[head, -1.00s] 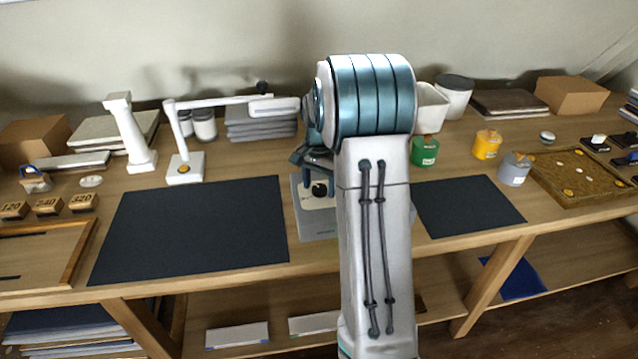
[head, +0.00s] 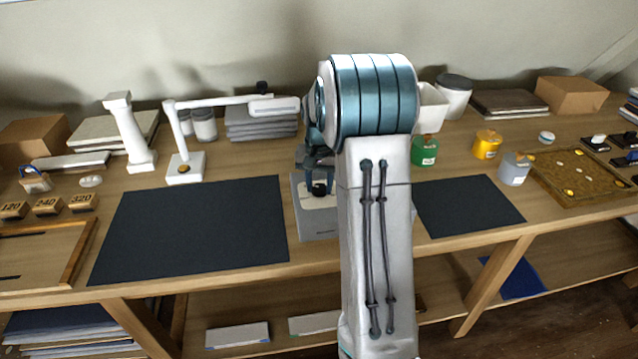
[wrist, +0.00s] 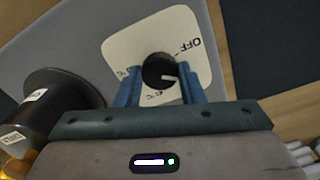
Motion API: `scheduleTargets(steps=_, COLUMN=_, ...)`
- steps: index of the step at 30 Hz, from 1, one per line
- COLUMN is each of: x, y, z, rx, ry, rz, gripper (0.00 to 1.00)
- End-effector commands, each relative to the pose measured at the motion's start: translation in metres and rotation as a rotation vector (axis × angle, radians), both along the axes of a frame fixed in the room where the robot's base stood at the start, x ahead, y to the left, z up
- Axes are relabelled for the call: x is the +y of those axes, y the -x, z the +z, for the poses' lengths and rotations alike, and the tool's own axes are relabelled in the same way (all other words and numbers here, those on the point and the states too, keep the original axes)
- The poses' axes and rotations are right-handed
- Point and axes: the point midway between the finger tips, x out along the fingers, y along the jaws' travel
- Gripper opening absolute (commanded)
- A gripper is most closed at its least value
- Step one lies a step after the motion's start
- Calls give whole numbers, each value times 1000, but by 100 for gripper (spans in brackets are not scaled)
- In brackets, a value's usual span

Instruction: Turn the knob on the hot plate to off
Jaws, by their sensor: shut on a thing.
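The hot plate (head: 318,229) is a pale grey unit on the bench, partly hidden by my arm in the head view. In the wrist view its grey body (wrist: 75,40) carries a white dial plate (wrist: 122,47) with a round black knob (wrist: 156,66). OFF is printed at the dial's upper right. The knob's white pointer points right and slightly down, away from the OFF mark. My gripper (wrist: 160,78) has its blue fingers shut on the knob, one on each side. In the head view my gripper (head: 319,182) is low over the dial.
A black cylinder (wrist: 50,105) with a white label stands beside the hot plate in the wrist view. Dark mats (head: 195,230) lie to both sides. A white jointed lamp (head: 187,167) reaches behind my gripper. A green jar (head: 424,152) stands right of my arm.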

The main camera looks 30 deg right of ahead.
Motion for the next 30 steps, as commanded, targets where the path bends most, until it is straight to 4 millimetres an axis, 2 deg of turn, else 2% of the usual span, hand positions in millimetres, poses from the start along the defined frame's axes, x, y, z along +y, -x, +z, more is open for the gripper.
scheduleTargets(steps=18, x=-1, y=-1, z=2, rx=-4, ry=1, rz=572, gripper=12)
scheduleTargets(steps=30, x=-1, y=-1, z=2, rx=-4, ry=2, rz=810, gripper=12)
